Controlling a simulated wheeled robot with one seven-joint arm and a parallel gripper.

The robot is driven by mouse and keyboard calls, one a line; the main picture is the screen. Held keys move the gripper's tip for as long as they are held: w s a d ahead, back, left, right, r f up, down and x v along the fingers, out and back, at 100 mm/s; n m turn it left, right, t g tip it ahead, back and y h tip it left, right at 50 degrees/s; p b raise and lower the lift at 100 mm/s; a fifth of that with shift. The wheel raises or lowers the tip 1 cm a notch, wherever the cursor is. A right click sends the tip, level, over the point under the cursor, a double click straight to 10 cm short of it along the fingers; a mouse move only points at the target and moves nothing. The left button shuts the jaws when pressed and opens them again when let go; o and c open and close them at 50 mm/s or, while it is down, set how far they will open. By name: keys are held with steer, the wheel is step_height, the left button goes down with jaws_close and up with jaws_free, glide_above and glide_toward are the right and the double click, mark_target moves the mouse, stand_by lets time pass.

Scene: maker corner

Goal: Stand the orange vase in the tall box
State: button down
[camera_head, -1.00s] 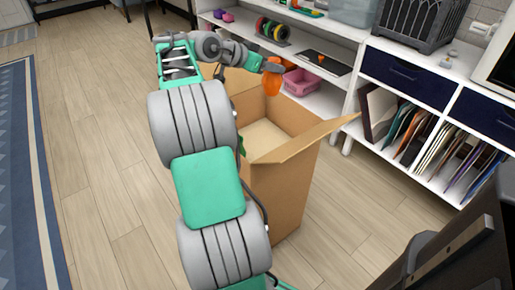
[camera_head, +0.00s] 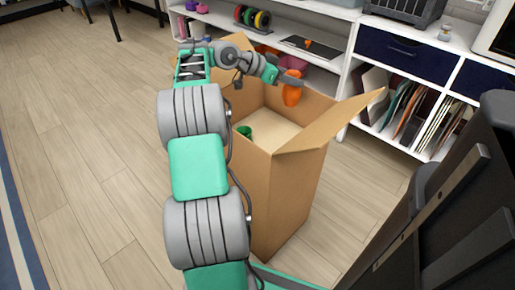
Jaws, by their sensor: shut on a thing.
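The orange vase (camera_head: 292,93) hangs from my gripper (camera_head: 288,80), which is shut on it. The vase looks roughly upright, above the far right part of the tall box's opening. The tall cardboard box (camera_head: 285,200) stands on the floor with its flaps folded outward and its top open. Inside it a green thing (camera_head: 244,131) shows near the left wall, partly hidden by my arm. The exact height of the vase over the rim is hard to tell.
A white shelf unit (camera_head: 340,75) with spools (camera_head: 252,17), a pink bin and upright folders (camera_head: 425,115) stands behind the box. A dark chair-like object (camera_head: 455,200) is close at the right. Wooden floor (camera_head: 80,150) is free at the left.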

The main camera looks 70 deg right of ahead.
mark_target(287, 105)
steer(key=f+b, duration=0.1)
steer(key=f, duration=0.2)
steer(key=f+b, duration=0.2)
steer(key=f, duration=0.2)
steer(key=f+b, duration=0.1)
steer(key=f, duration=0.2)
steer(key=shift+w+f+b, duration=0.3)
steer(key=shift+w+f, duration=0.05)
steer(key=shift+f, duration=0.05)
steer(key=shift+f, duration=0.1)
steer(key=shift+f, duration=0.15)
steer(key=c, duration=0.8)
jaws_free()
steer(key=shift+r, duration=0.35)
steer(key=p+v, duration=0.2)
steer(key=v, duration=0.5)
steer(key=shift+a+p, duration=0.25)
steer(key=shift+p, duration=0.15)
steer(key=shift+w, duration=0.15)
